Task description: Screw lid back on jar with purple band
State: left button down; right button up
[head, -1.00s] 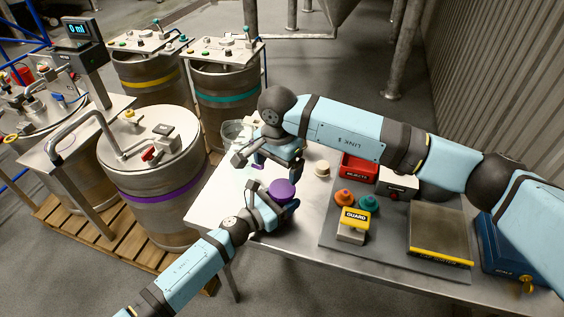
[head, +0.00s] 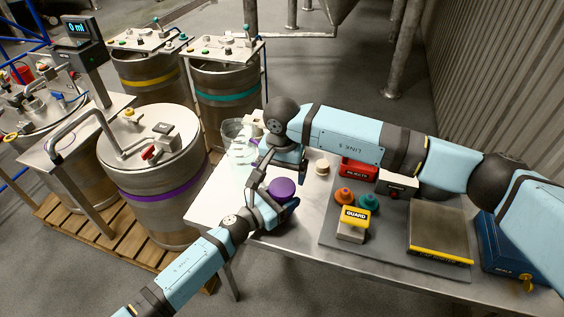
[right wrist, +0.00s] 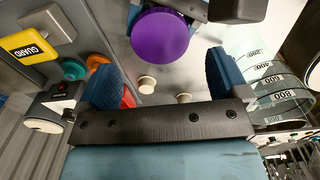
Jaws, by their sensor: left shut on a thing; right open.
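A round purple lid (head: 281,188) sits at my left gripper (head: 274,207), which is shut on the jar or lid at the table's near left edge. The lid's flat top also shows in the right wrist view (right wrist: 161,36). What is below the lid is hidden, so I cannot tell whether it is seated on a jar. My right gripper (head: 264,174) is just behind and left of the lid in the head view. In the right wrist view its two blue fingers (right wrist: 163,65) are wide apart and empty, with the lid beyond them.
A clear graduated beaker (right wrist: 268,78) stands at the table's back left. Small cream pieces (right wrist: 147,84) lie nearby. A red rejects bin (head: 359,168), orange (head: 344,195) and teal (head: 368,202) pieces and a yellow guard block (head: 354,218) stand right. A purple-banded drum (head: 160,195) stands left.

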aim_at(282, 186)
jog(key=shift+f, duration=2.4)
jog(key=c, duration=0.9)
jog(key=m, duration=0.7)
jog(key=shift+c, duration=0.2)
jog(key=m, duration=2)
jog(key=o, duration=1.1)
